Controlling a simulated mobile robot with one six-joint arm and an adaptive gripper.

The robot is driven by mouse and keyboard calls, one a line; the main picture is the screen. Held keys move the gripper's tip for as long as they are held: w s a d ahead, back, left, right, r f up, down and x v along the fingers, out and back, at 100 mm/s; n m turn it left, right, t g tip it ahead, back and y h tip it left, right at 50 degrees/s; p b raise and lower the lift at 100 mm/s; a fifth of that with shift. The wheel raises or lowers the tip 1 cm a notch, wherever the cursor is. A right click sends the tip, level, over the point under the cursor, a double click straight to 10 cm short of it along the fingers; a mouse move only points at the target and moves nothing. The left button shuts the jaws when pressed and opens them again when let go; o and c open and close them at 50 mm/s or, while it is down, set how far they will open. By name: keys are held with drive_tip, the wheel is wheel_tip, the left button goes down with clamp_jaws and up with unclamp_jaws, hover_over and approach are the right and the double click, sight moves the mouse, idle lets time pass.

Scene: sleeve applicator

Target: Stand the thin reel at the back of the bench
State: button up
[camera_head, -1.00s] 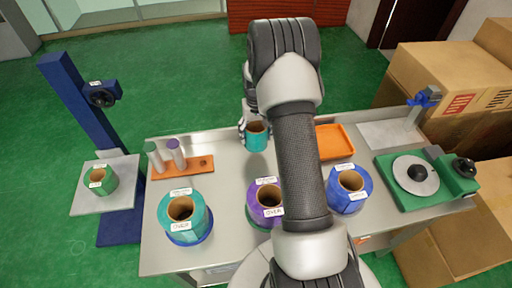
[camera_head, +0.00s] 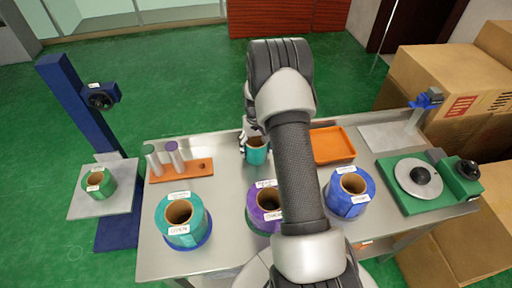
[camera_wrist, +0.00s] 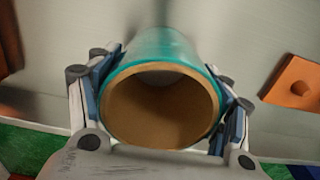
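The thin reel is a narrow teal reel (camera_head: 257,153) with a brown core, near the back edge of the bench (camera_head: 225,200), between the orange rack and the orange tray. Its open top faces the head camera and it looks upright. In the wrist view the teal reel (camera_wrist: 165,50) fills the middle, its core ring towards the camera. My gripper (camera_wrist: 162,100) has a finger against each side of it, closed around it. My gripper (camera_head: 248,138) is partly hidden behind my arm in the head view. I cannot tell whether the reel's base touches the bench.
An orange rack (camera_head: 185,172) with tubes stands left, an orange tray (camera_head: 332,144) right. Wide teal (camera_head: 182,222), purple (camera_head: 266,205) and blue (camera_head: 347,195) reels line the front. A green turntable machine (camera_head: 425,180) is at right. A blue column (camera_head: 85,115) stands left of the bench.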

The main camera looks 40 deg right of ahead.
drive_tip(key=o, duration=0.3)
drive_tip(key=shift+o, duration=0.2)
wheel_tip(320, 180, up, 11)
drive_tip(key=p, duration=0.4)
drive_tip(key=s+a+r+n+t, duration=0.1)
drive_tip(key=s+a+r, duration=0.3)
drive_tip(key=a+r, duration=0.5)
drive_tip(key=s+a+r+n+t, duration=0.1)
drive_tip(key=s+a+r, duration=0.35)
drive_tip(key=r, duration=0.75)
drive_tip(key=s+a+r+n+t, duration=0.1)
drive_tip(key=s+a+r, duration=0.1)
drive_tip(key=s+a, duration=0.3)
drive_tip(key=s+a+r+n+t, duration=0.1)
drive_tip(key=s+a, duration=0.5)
drive_tip(key=s, duration=0.8)
drive_tip(key=shift+a+r+n+t, duration=0.15)
drive_tip(key=shift+r+n+t, duration=0.15)
drive_tip(key=shift+r+n, duration=0.3)
